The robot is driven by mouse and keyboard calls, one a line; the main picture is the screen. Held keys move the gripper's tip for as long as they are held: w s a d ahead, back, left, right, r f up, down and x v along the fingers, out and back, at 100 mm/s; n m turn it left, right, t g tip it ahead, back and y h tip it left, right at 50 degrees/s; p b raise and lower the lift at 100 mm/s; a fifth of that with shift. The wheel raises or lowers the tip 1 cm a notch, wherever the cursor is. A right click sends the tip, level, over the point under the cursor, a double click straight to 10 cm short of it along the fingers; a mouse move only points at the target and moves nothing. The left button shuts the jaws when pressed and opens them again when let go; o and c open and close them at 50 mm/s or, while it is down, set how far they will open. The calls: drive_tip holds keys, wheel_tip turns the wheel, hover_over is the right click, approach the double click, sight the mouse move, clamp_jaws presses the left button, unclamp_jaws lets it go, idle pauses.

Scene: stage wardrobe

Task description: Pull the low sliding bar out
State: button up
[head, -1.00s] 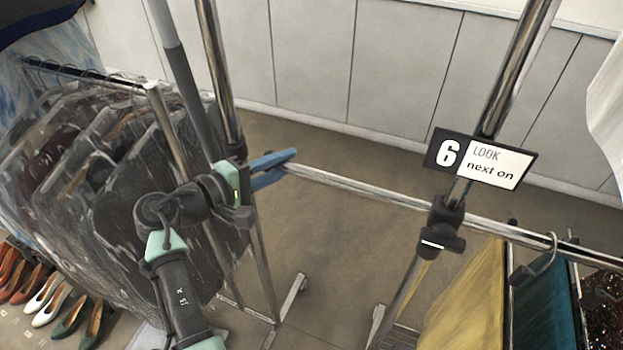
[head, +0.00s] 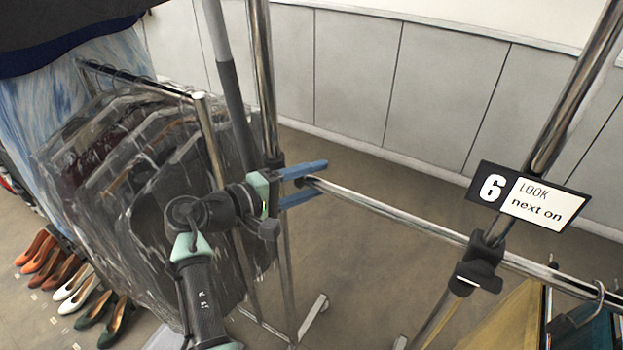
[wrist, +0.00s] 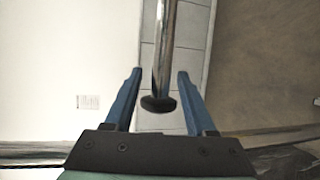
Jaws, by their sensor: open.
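The low sliding bar is a chrome tube (head: 400,217) running from the centre toward the lower right, through a dark clamp (head: 478,263) on a chrome upright. Its free left end lies between the fingers of my gripper (head: 319,180). In the wrist view the bar (wrist: 168,40) comes down from the top and ends in a black cap (wrist: 158,104). The cap sits between the blue fingers of my gripper (wrist: 159,75), near the palm. The gripper is open, with a gap showing on both sides of the bar.
A sign reading "6 LOOK next on" (head: 528,197) hangs on the right upright. Bagged garments (head: 150,190) hang on a rack at left, near my arm. Shoes (head: 75,290) stand on the floor below. Yellow cloth (head: 505,325) hangs at lower right.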

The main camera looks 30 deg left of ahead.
drive_tip(key=b+v, duration=0.1)
drive_tip(key=v, duration=1.2)
drive_tip(key=w+d+r+m+t+y+p, duration=0.1)
drive_tip(key=w+d+r+m+t+y, duration=0.2)
drive_tip(key=w+d+r, duration=0.45)
drive_tip(key=w+d+r+m+y, duration=0.3)
drive_tip(key=w+d+r+m, duration=0.15)
drive_tip(key=r, duration=0.65)
drive_tip(key=s+d+r+m+t, duration=0.2)
drive_tip(key=s+d+r, duration=0.3)
drive_tip(key=r, duration=0.3)
drive_tip(key=s+d+r+m+t+p, duration=0.1)
drive_tip(key=s+d+r+m+t, duration=0.1)
drive_tip(key=s+d+r+t, duration=0.2)
drive_tip(key=s+d+r+m+t, duration=0.3)
drive_tip(key=s+d+r, duration=0.3)
drive_tip(key=d+r, duration=0.3)
wheel_tip(320, 180, up, 3)
drive_tip(key=shift+r+t+p, duration=0.2)
drive_tip(key=shift+t+p, duration=0.1)
drive_tip(key=shift+s+f, duration=0.1)
drive_tip(key=shift+f, duration=0.05)
